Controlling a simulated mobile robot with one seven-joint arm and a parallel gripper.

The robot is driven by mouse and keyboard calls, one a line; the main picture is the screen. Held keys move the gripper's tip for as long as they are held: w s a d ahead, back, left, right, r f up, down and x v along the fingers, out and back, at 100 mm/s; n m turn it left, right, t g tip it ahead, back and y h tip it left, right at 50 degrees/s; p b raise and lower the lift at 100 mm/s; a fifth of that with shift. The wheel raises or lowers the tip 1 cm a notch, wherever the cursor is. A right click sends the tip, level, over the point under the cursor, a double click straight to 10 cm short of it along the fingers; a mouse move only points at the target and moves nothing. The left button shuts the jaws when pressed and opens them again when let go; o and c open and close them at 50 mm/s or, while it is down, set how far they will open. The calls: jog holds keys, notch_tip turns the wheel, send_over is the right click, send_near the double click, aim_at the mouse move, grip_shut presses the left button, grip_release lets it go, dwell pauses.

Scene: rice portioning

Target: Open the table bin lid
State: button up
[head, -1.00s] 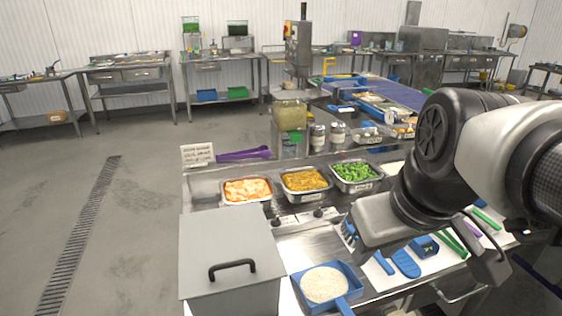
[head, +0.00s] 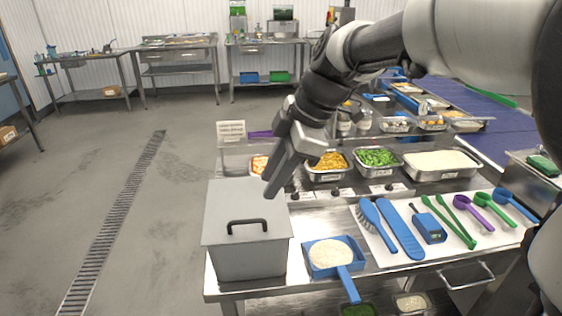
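The table bin (head: 247,261) is a grey box at the left end of the steel table. Its flat grey lid (head: 228,206) lies closed on top, with a black bar handle (head: 247,222) near the front. My gripper (head: 271,192) points down in front of the lid's right back part in the picture, up and to the right of the handle and apart from it. The fingers overlap in this view, so I cannot tell whether they are open or shut. No held object shows.
A blue scoop of rice (head: 331,254) sits just right of the bin. Metal food pans (head: 377,172) stand behind. Blue, green and purple utensils lie on a white board (head: 388,247) to the right. The floor left of the bin is clear.

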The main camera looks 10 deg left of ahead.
jog(key=x, duration=1.1)
jog(key=shift+f+b, duration=0.25)
jog(key=shift+b, duration=0.15)
grip_shut()
